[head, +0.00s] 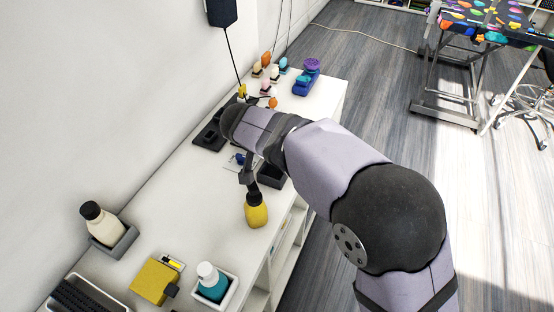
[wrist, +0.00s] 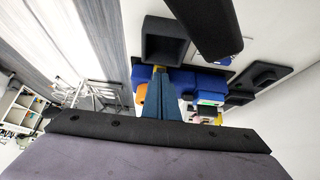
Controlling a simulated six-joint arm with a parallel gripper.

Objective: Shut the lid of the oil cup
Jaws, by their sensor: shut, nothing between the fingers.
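I cannot pick out the oil cup or its lid for certain. A dark open-topped box (head: 271,176) stands near the front edge of the white counter, partly behind my arm, and a similar dark box (wrist: 163,48) shows at the top of the wrist view. My gripper (head: 247,172) hangs over the counter, just left of that box. In the wrist view my shut fingers (wrist: 168,92) are in the middle, with nothing between them. Blue shapes (wrist: 205,83) lie beyond them. Contact with anything cannot be told. My arm hides part of the counter.
A yellow bottle with a dark top (head: 256,211) stands close to my gripper. A yellow box (head: 154,281), a teal bottle (head: 211,284) and a cream bottle (head: 104,226) stand nearer. Small coloured items (head: 275,73) and a blue-purple object (head: 307,77) are at the far end.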

